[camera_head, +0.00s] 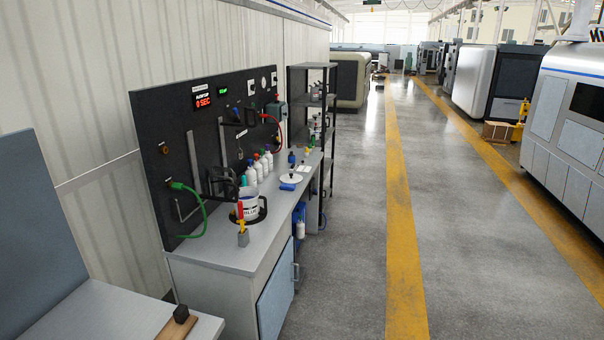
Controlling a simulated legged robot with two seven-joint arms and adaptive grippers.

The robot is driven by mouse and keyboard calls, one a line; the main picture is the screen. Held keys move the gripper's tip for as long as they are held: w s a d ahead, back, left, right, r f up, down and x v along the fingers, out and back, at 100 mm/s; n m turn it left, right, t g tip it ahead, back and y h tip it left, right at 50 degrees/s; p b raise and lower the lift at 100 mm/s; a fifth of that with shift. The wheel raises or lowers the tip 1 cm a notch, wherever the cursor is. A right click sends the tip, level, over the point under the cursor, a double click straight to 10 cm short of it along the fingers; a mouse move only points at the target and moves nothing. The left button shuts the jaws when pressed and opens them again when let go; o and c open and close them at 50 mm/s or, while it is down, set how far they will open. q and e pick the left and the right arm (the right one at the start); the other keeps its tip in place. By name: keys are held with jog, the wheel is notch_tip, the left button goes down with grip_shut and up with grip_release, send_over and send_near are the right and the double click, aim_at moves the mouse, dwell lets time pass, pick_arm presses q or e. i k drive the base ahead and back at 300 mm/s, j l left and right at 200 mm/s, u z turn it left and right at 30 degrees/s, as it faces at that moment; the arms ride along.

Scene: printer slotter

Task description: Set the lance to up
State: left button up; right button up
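No part is plainly marked as the lance. A black panel (160,140) stands at the back of a grey workbench and carries vertical slotted rails. A black bracket-like fitting (221,183) sticks out from the panel low on the left rail, beside a white can with a blue label (247,206); it may be the lance or its holder. Another black handle-like fitting (233,117) sits higher, below the green display. A green hose (203,213) and a red hose (275,128) join the panel. Neither of my grippers is in view.
White bottles (259,170), a white disc (290,178) and a blue item (288,187) are on the bench. A red-and-yellow tool (241,222) stands at its front. A dark shelf rack (320,85) stands beyond. The floor (350,250) to the right is clear.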

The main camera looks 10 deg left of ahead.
aim_at(228, 198)
jog(key=i+l+u, duration=0.1)
jog(key=i+u, duration=0.3)
jog(key=i+l+u, duration=0.2)
jog(key=u, duration=0.25)
jog(key=i+l+u, duration=0.65)
jog(key=l+u, duration=0.2)
jog(key=i+l+u, duration=0.2)
jog(key=l+u, duration=0.2)
